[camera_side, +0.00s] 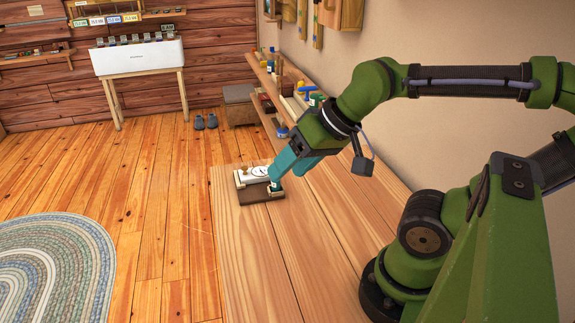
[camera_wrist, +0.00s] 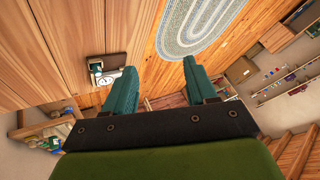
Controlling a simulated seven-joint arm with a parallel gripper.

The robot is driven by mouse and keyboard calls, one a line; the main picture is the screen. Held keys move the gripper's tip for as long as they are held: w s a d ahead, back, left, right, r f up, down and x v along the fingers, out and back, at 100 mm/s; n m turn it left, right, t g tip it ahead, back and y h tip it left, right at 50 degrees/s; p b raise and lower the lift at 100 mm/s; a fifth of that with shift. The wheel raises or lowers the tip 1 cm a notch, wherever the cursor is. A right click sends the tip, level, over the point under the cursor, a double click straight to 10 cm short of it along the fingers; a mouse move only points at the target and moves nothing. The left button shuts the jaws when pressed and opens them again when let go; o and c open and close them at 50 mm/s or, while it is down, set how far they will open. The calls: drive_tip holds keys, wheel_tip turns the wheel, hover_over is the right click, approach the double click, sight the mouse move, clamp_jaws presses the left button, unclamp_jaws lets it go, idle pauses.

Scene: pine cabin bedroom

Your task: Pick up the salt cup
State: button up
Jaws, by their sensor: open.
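A dark brown tray (camera_side: 254,196) sits near the far end of the wooden table. It carries a white scale-like item with a round dial (camera_side: 258,171) and a small pale and dark cup (camera_side: 274,189), which I take for the salt cup. In the wrist view the cup (camera_wrist: 96,67) sits on the tray beside the white item (camera_wrist: 107,78), left of both fingers. My gripper (camera_side: 279,178) has teal fingers and overlaps the cup in the side view. In the wrist view my gripper (camera_wrist: 160,58) is open and empty, with the cup outside the fingers.
The wooden table (camera_side: 275,255) is bare in front of the tray. A wall shelf (camera_side: 270,95) with bottles and several small items runs along the right wall. An oval braided rug (camera_side: 55,270) lies on the floor. A white box on a stand (camera_side: 138,55) stands at the back.

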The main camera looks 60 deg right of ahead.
drive_tip(key=w+d+f+m+g, duration=0.2)
drive_tip(key=w+d+m, duration=0.1)
drive_tip(key=w, duration=0.2)
drive_tip(key=m+g+h, duration=0.2)
drive_tip(key=m+g, duration=0.3)
drive_tip(key=m, duration=1.5)
hover_over(276, 186)
wheel_tip(276, 186, down, 4)
drive_tip(key=r+m, duration=0.1)
drive_tip(key=m, duration=0.8)
drive_tip(key=f, duration=0.6)
drive_tip(key=d+f, duration=0.1)
drive_tip(key=f, duration=0.3)
drive_tip(key=shift+f, duration=0.1)
drive_tip(key=shift+w+f, duration=0.15)
drive_tip(key=shift+f, duration=1.4)
drive_tip(key=shift+w+f, duration=0.15)
drive_tip(key=shift+f, duration=1.4)
clamp_jaws()
